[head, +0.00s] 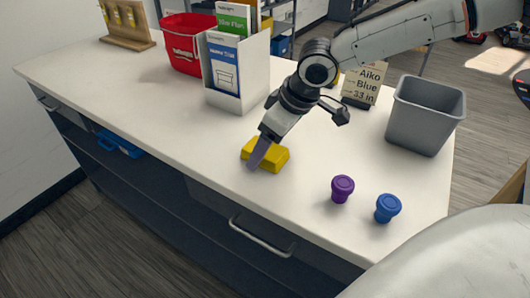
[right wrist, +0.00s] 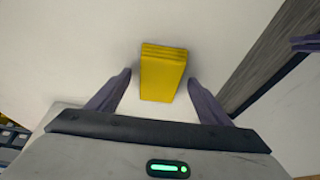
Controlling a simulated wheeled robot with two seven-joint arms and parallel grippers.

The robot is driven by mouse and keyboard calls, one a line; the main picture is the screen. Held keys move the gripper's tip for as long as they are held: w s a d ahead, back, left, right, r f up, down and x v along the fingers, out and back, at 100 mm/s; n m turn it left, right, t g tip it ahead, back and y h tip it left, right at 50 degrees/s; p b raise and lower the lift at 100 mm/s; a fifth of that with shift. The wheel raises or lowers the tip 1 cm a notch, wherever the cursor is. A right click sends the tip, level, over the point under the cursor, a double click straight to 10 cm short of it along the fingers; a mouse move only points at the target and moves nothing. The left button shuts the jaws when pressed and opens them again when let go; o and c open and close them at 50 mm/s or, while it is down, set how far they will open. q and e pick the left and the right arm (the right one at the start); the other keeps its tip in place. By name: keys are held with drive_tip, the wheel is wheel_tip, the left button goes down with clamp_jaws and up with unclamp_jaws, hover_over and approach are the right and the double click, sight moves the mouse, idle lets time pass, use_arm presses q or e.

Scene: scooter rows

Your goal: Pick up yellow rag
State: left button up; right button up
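The yellow rag (head: 271,153) is a folded block lying on the white counter (head: 330,135) near its front edge. In the right wrist view the rag (right wrist: 163,72) lies between my right gripper's two fingertips (right wrist: 159,78), with a gap on each side. That gripper is open and empty. In the head view my right gripper (head: 258,160) points down at the rag, and a finger covers part of it. Whether the fingertips are level with the rag or just above it, I cannot tell.
A purple knob-like object (head: 342,188) and a blue one (head: 388,207) stand right of the rag. The counter left of the rag is clear.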

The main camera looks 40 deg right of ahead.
drive_tip(key=c, duration=1.1)
drive_tip(key=shift+c, duration=0.2)
drive_tip(key=shift+r, duration=0.1)
drive_tip(key=shift+r, duration=0.25)
wheel_tip(320, 180, up, 18)
drive_tip(key=p, duration=0.2)
drive_tip(key=shift+f, duration=0.1)
